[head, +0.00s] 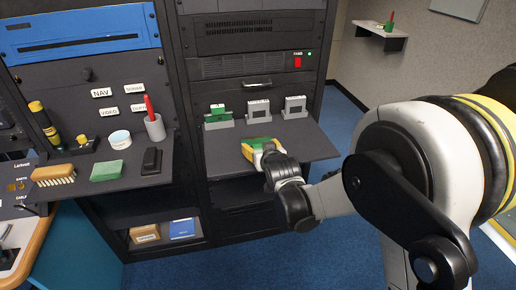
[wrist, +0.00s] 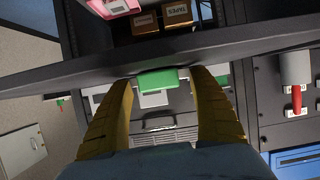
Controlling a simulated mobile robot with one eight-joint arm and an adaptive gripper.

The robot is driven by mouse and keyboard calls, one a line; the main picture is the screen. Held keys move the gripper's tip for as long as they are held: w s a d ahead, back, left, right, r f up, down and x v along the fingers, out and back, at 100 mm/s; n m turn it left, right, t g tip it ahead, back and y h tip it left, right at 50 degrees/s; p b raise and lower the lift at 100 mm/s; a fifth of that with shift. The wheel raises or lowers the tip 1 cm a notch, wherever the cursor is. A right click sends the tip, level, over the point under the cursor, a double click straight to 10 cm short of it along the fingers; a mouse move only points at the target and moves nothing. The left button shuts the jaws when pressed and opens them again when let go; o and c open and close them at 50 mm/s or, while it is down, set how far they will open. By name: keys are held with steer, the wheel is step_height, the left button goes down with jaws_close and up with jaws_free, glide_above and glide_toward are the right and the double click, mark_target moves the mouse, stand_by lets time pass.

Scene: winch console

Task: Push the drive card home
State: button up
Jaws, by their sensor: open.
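My gripper (head: 262,147) is over the front of the pull-out shelf (head: 317,150), its yellow fingers pointing toward the rack. In the wrist view the fingers (wrist: 165,85) are spread wide. A small green block (wrist: 163,80) shows between them, with a gap on both sides. In the head view some green also shows between the fingers; its underside is hidden. Behind the gripper, three cards in grey holders stand in a row: a green card (head: 218,110) at left, a grey card (head: 258,107) in the middle and another grey card (head: 295,104) at right. I cannot tell how deep each sits.
The left shelf holds a brush (head: 53,175), a green pad (head: 107,170), a black block (head: 152,160), a tape roll (head: 119,139) and a cup (head: 155,127) with a red marker. Boxes (head: 145,234) lie on a lower shelf. The pull-out shelf's right part is clear.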

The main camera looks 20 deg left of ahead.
steer(key=shift+r, duration=0.1)
steer(key=shift+c, duration=0.3)
steer(key=c, duration=1.4)
steer(key=shift+c, duration=0.2)
steer(key=shift+r, duration=0.1)
